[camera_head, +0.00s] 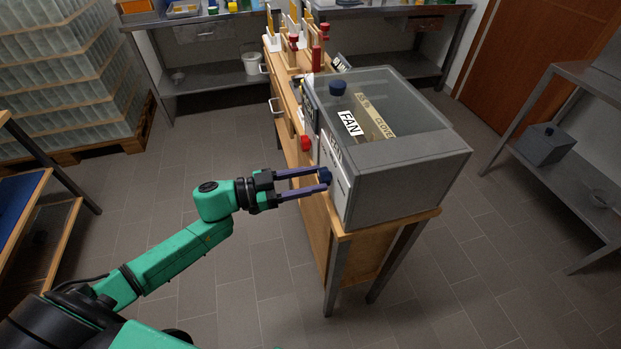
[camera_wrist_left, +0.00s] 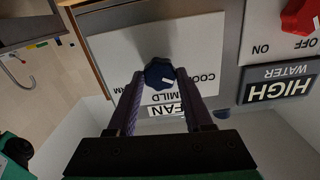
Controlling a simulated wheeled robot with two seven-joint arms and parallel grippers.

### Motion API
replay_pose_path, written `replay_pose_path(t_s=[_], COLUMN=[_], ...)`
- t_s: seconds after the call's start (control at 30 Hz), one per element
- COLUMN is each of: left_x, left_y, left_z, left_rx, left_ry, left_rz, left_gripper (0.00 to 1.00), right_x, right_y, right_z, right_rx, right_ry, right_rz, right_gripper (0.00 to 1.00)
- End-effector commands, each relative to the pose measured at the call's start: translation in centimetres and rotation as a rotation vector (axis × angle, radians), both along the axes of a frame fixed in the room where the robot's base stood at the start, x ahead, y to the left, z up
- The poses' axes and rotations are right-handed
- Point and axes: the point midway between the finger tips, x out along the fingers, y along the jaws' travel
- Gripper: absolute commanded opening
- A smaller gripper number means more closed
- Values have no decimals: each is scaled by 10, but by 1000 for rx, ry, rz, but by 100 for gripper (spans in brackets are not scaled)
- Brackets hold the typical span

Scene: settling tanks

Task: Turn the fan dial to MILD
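The blue fan dial (camera_head: 325,175) is on the white front panel (camera_head: 334,168) of a grey cabinet with a glass top. In the left wrist view the dial (camera_wrist_left: 158,72) has a white mark pointing down and right, toward the side of MILD and COOL. My left gripper (camera_head: 322,179) reaches the panel from the left. Its fingers (camera_wrist_left: 159,82) lie on both sides of the dial and appear to touch it. My right gripper is not in view.
A red knob (camera_wrist_left: 299,17) with ON and OFF labels sits beside a HIGH WATER sign (camera_wrist_left: 278,84). It also shows in the head view (camera_head: 305,143). The cabinet stands on a wooden bench (camera_head: 383,236). Open tiled floor lies left of the bench.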

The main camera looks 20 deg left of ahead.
Motion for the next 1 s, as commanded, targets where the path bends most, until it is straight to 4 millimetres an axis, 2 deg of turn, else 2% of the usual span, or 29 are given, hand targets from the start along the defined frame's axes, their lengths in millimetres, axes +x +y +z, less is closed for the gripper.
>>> replay_pose_path(t_s=[0.47, 1.0], left_x=[0, 0], left_y=[0, 1], left_z=[-1, -2], left_rx=[69, 324], left_ry=[-108, -513], left_rz=[-1, -1], left_gripper=[0, 0], right_x=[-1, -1], right_y=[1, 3], right_z=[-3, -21], right_rx=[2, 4], right_ry=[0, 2], right_rz=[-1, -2], right_gripper=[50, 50])
